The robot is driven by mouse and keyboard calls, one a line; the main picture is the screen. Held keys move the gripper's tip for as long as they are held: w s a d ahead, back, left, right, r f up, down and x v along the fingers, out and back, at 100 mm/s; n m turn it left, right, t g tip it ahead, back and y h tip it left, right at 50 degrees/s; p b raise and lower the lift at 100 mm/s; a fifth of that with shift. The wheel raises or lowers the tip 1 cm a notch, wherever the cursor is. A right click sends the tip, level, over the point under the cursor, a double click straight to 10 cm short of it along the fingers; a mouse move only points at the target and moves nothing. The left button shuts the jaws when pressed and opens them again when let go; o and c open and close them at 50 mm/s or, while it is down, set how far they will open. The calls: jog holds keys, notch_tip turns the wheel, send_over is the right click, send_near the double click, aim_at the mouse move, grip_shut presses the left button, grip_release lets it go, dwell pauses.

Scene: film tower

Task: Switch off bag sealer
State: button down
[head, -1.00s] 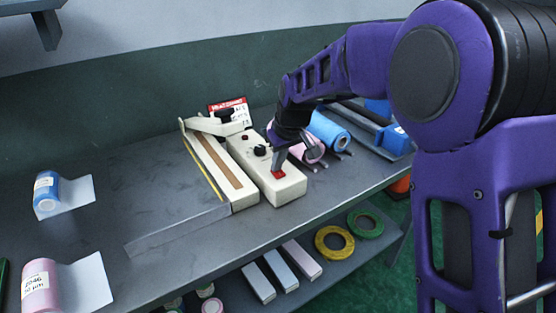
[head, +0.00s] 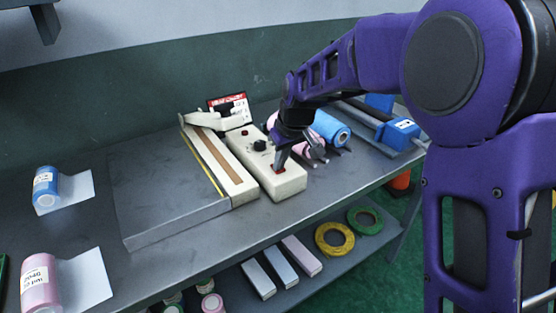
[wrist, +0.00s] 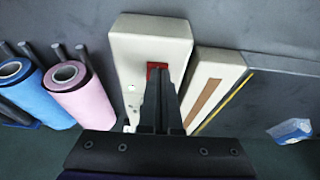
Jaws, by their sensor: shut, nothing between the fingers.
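The bag sealer is a cream unit with a control box (head: 285,185) and a long sealing bed (head: 214,160) with a brown strip beside it. The box carries a black knob (head: 260,145) and a red switch, which shows in the wrist view (wrist: 157,67) beyond my fingertips. My gripper (head: 279,166) is shut and empty, pointing down at the switch. In the head view the fingers cover most of the switch. I cannot tell whether the fingertips touch it or which way the rocker is tilted.
Pink (wrist: 75,90) and blue (wrist: 30,95) rolls lie on rods close beside the control box. A red-and-white sign (head: 230,107) stands behind the sealer. A flat grey plate (head: 165,195) adjoins the bed. Rolls of tape (head: 334,239) lie on the lower shelf.

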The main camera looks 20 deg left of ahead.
jog(key=shift+s+d+f, duration=0.1)
jog(key=shift+d+f, duration=0.1)
jog(key=shift+f, duration=0.05)
notch_tip(320, 180, up, 6)
jog(key=p, duration=0.4)
jog(key=shift+s+d+f, duration=0.15)
jog(key=shift+f, duration=0.1)
jog(key=v, duration=0.9)
jog(key=shift+f, duration=0.15)
jog(key=shift+w+a+r+b, duration=0.3)
jog(key=shift+w+b, duration=0.15)
jog(key=shift+w, duration=0.1)
jog(key=shift+f, duration=0.1)
